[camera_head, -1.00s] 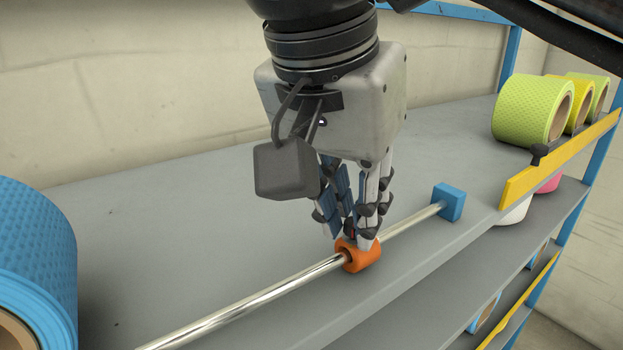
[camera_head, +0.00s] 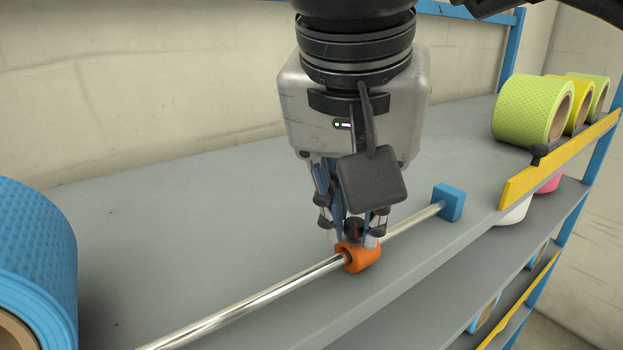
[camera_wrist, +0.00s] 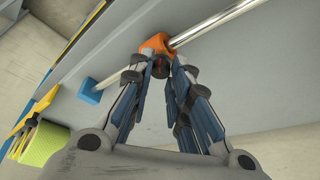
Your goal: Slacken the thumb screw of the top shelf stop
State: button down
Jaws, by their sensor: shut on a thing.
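An orange collar, the shelf stop (camera_head: 361,257), sits around a shiny metal rod (camera_head: 265,300) along the top shelf. It also shows in the wrist view (camera_wrist: 155,43). Its dark thumb screw (camera_wrist: 160,68) stands up from the collar, and in the head view it shows only as a small dark knob (camera_head: 353,231) between the fingers. My gripper (camera_head: 355,236) points down over the collar and is shut on the thumb screw, one finger on each side. The fingertips are close to the top of the collar.
A blue block (camera_head: 448,202) holds the far end of the rod. Green and yellow rolls (camera_head: 528,108) sit at the back right behind a yellow rail (camera_head: 560,160). The grey shelf (camera_head: 200,225) behind the rod is bare.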

jog(key=n+y, duration=0.1)
jog(key=n, duration=0.3)
jog(key=n+y+p, duration=0.1)
jog(key=n, duration=0.1)
jog(key=shift+d+y, duration=0.3)
jog(key=n+y, duration=0.1)
jog(key=n, duration=0.3)
jog(key=shift+d+g+p, duration=0.1)
jog(key=shift+g+p, duration=0.3)
jog(key=n, duration=0.1)
jog(key=n+y+p, duration=0.1)
jog(key=n, duration=0.1)
jog(key=shift+w+d+n+g, duration=0.1)
jog(key=shift+w+n+g, duration=0.1)
jog(key=shift+n+g, duration=0.15)
jog(key=n+g, duration=0.1)
jog(key=n, duration=0.1)
jog(key=n+g+y+p, duration=0.1)
jog(key=n, duration=0.2)
jog(key=shift+w+n+p, duration=0.15)
jog(key=shift+n+p, duration=0.1)
jog(key=shift+p, duration=0.05)
jog(key=n+g, duration=0.1)
jog(key=n, duration=0.1)
jog(key=n+g+p, duration=0.1)
jog(key=n, duration=0.1)
jog(key=shift+w+n, duration=0.15)
jog(key=shift+n, duration=0.25)
jog(key=shift+p, duration=0.3)
